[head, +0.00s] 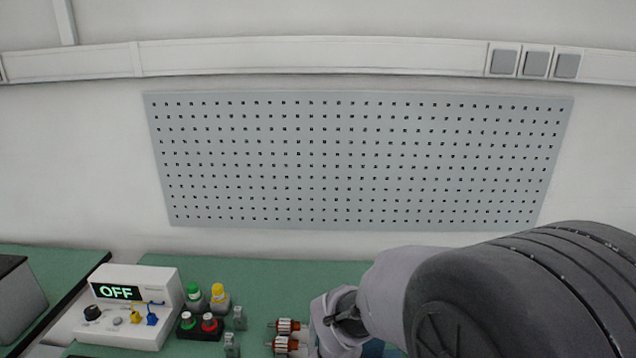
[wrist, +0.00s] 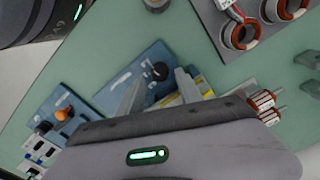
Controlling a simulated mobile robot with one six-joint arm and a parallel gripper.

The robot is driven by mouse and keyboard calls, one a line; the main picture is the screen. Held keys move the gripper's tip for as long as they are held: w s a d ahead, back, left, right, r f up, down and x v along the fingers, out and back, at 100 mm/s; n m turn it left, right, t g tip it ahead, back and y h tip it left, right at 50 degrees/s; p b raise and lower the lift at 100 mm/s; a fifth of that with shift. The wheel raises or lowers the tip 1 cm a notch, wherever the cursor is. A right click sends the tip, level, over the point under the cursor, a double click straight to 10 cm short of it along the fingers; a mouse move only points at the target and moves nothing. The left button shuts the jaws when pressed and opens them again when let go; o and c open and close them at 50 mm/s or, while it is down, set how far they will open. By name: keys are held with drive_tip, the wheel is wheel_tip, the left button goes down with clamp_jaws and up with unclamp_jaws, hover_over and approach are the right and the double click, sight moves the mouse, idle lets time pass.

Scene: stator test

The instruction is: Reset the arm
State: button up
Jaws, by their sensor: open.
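My gripper (wrist: 158,80) is open in the wrist view, its two grey fingers apart with nothing held between them. It is over a blue panel (wrist: 128,74) with a black knob and a yellow-and-white item (wrist: 168,100) on the green bench; its height above them is unclear. In the head view my arm fills the lower right, and my gripper's fingers cannot be made out there.
A white tester reading OFF (head: 131,301) stands at the left on the green bench (head: 270,272). Copper-and-white rotors (head: 285,344) lie near my arm. Ring-shaped parts (wrist: 240,35) lie at the wrist view's top right.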

wheel_tip(320, 180, up, 4)
drive_tip(key=shift+f+p, duration=0.15)
drive_tip(key=shift+p, duration=0.8)
drive_tip(key=shift+f, duration=0.25)
drive_tip(key=s+d+r+t+y, duration=0.1)
drive_tip(key=s+d+r+t, duration=0.2)
drive_tip(key=s+r, duration=0.2)
drive_tip(key=s+d+r+n+t+y, duration=0.1)
drive_tip(key=s+r, duration=0.5)
drive_tip(key=r, duration=0.6)
drive_tip(key=d+t, duration=0.1)
drive_tip(key=d, duration=0.1)
drive_tip(key=shift+s+d+r+t, duration=0.2)
drive_tip(key=shift+d+r+t, duration=0.1)
drive_tip(key=shift+d+t, duration=0.1)
